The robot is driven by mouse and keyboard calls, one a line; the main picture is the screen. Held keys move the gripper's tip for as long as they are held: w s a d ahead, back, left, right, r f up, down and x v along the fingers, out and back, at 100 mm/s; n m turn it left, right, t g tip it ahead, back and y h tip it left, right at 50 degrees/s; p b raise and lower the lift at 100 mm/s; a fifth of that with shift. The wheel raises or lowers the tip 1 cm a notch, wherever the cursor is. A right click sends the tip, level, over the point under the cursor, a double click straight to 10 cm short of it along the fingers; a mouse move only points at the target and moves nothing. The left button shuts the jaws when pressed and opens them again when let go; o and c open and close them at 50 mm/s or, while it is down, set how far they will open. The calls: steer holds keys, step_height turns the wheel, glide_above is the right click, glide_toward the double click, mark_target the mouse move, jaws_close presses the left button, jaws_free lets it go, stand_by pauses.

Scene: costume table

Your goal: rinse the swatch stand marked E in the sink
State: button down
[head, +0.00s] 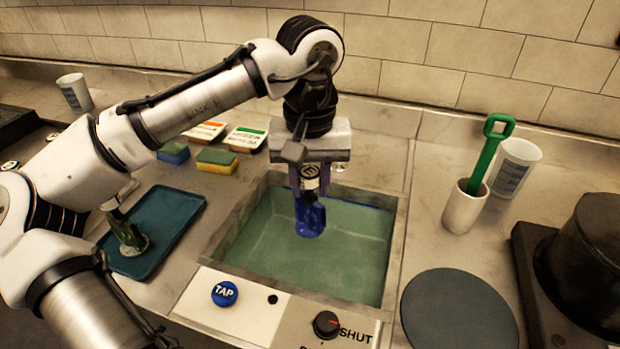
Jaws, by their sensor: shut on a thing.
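My gripper (310,188) points down over the sink (386,262), its fingers shut on a blue swatch stand (311,218). The stand hangs upright between the fingers, with its lower part below them. A round pale tag with a dark letter, which looks like an E turned sideways, shows between the fingers. The sink is a square basin with a green inside. I cannot tell whether the stand touches any water. A green stand-like piece (130,236) sits on the blue tray (178,215) at the left, partly behind my arm.
A blue TAP button (224,293) and a knob (326,324) near the word SHUT are on the sink's front. Two sponges (216,161) and labelled boxes lie behind left. A cup (464,208) with a green-handled tool, a grey disc (458,312) and a dark pot (590,265) are right.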

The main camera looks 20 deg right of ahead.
mark_target(298, 224)
step_height(298, 224, down, 6)
steer(key=b, duration=0.5)
steer(key=shift+r, duration=0.15)
step_height(298, 224, down, 8)
steer(key=b, duration=0.4)
stand_by(0.4)
steer(key=shift+w+a, duration=0.6)
steer(key=shift+a, duration=0.3)
steer(key=shift+p, duration=0.3)
steer(key=shift+s+d+p, duration=0.4)
steer(key=shift+s+d, duration=0.25)
steer(key=shift+d, duration=0.3)
steer(key=shift+s+d+p, duration=0.35)
steer(key=shift+s+d, duration=0.25)
steer(key=shift+d, duration=0.35)
